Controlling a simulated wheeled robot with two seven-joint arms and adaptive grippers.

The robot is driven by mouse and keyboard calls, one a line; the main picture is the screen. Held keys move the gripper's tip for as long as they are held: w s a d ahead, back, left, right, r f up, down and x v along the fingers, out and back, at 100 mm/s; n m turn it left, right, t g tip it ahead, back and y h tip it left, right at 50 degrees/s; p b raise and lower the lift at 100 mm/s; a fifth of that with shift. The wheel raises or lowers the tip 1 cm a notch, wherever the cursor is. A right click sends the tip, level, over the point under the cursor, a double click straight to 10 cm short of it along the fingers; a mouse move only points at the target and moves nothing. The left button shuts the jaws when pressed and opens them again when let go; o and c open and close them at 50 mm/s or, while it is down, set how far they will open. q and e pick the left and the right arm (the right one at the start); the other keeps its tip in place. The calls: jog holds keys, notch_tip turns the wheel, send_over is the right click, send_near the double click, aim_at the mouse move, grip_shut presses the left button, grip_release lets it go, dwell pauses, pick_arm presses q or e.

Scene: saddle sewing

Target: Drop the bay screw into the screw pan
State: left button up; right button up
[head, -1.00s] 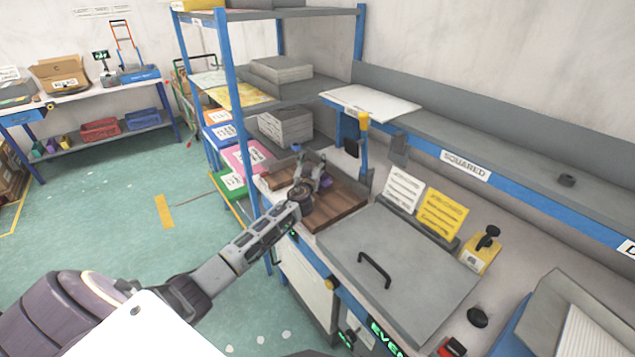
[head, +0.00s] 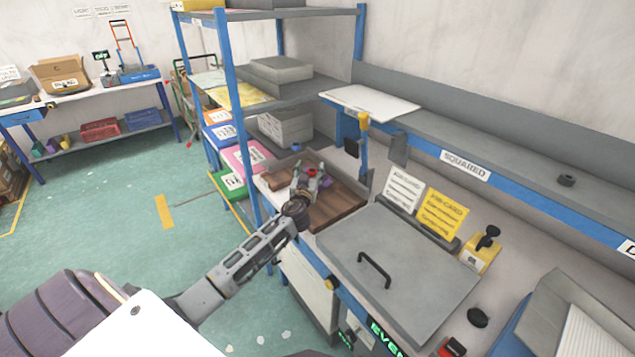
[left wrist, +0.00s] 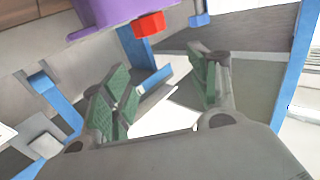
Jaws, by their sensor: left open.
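My left gripper (head: 308,176) is over the brown wooden tray (head: 341,207) at the end of the bench, fingers spread. In the left wrist view its green-padded fingers (left wrist: 158,85) stand apart with nothing between the pads. A small red piece (head: 312,170) shows by the fingertips in the head view. In the left wrist view a red cylindrical piece (left wrist: 149,25) sits against a purple part (left wrist: 110,14), beyond the fingers. Purple also shows in the tray (head: 327,182). I cannot tell for certain which of these is the bay screw or the screw pan. My right gripper is not in view.
A blue-posted shelf rack (head: 232,85) stands close to the left of the tray. A grey lid with a black handle (head: 374,268) lies right of the tray. White and yellow cards (head: 442,215) stand behind the lid. Open green floor lies to the left.

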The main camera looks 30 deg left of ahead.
pick_arm(q)
jog(key=v, duration=0.6)
dwell(0.3)
dwell(0.9)
